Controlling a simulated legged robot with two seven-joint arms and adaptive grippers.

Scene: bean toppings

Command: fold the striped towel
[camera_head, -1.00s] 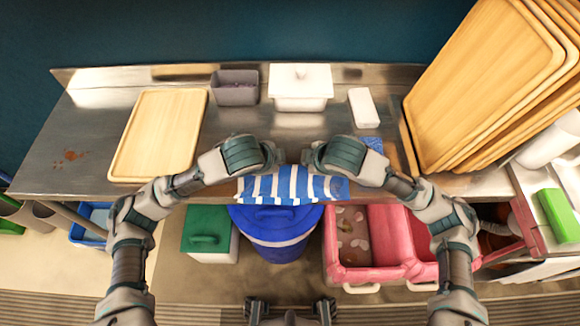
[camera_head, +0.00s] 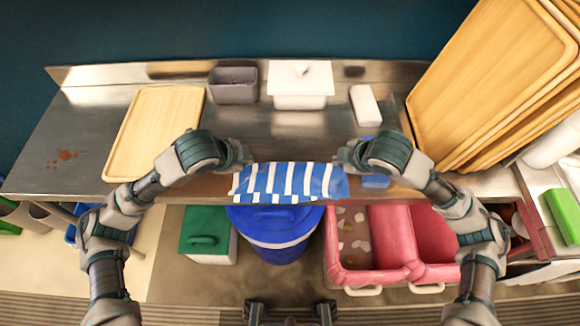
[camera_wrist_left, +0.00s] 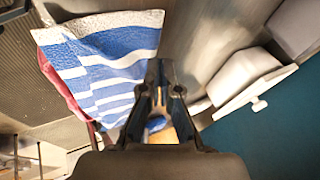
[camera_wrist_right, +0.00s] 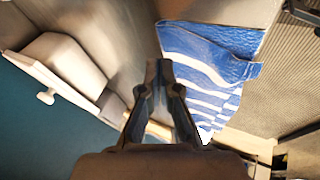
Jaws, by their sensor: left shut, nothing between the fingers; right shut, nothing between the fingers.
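The blue and white striped towel (camera_head: 285,182) lies at the front edge of the metal table, with its near side over the edge. It also shows in the left wrist view (camera_wrist_left: 105,65) and the right wrist view (camera_wrist_right: 205,65), where a blue flap stands out at its side. My left gripper (camera_head: 243,158) is shut and empty beside the towel's far left corner. My right gripper (camera_head: 340,158) is shut and empty beside its far right corner. I cannot tell whether either fingertip touches the cloth.
A wooden board (camera_head: 152,135) lies on the left. A grey bin (camera_head: 233,86), a lidded white container (camera_head: 300,88) and a white block (camera_head: 365,106) stand at the back. Wooden trays (camera_head: 490,80) lean at right. A blue bucket (camera_head: 272,235) and pink tub (camera_head: 375,262) are below the front edge.

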